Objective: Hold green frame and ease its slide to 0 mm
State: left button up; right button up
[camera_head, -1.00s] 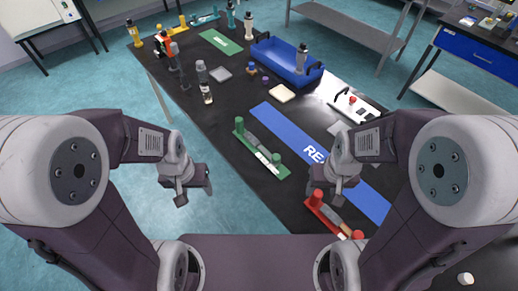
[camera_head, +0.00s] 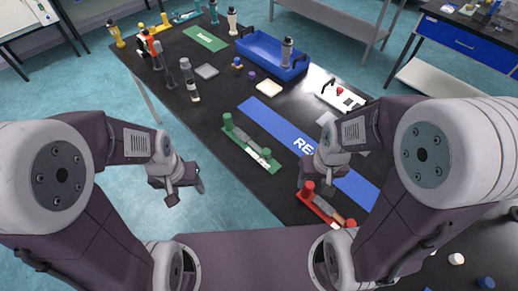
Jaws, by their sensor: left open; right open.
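The green frame (camera_head: 237,138) lies on the black table near its front edge, left of the blue mat. It has a green post at each end, and a grey and white slide (camera_head: 256,150) sits between them. My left gripper (camera_head: 187,190) is open and empty, beyond the table's front edge, to the left of and apart from the green frame. My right gripper (camera_head: 308,182) is open and appears empty, right of the green frame and close above the red frame. Its fingertips are partly hidden by its own wrist.
A red frame (camera_head: 318,207) lies right of the green frame. A blue mat (camera_head: 270,118) with white lettering lies behind. A blue bin (camera_head: 262,52), bottles, a cream block (camera_head: 269,88) and a white panel (camera_head: 341,97) stand farther back. The table (camera_head: 215,120) left of the green frame is clear.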

aim_at(267, 153)
jog(key=i+j+z, duration=0.4)
jog(key=j+z, duration=0.25)
jog(key=i+j+z, duration=0.1)
jog(key=j+z, duration=0.2)
jog(key=i+j+z, duration=0.1)
jog(key=j+z, duration=0.25)
jog(key=j, duration=0.15)
jog(key=j+z, duration=0.3)
jog(key=j, duration=0.1)
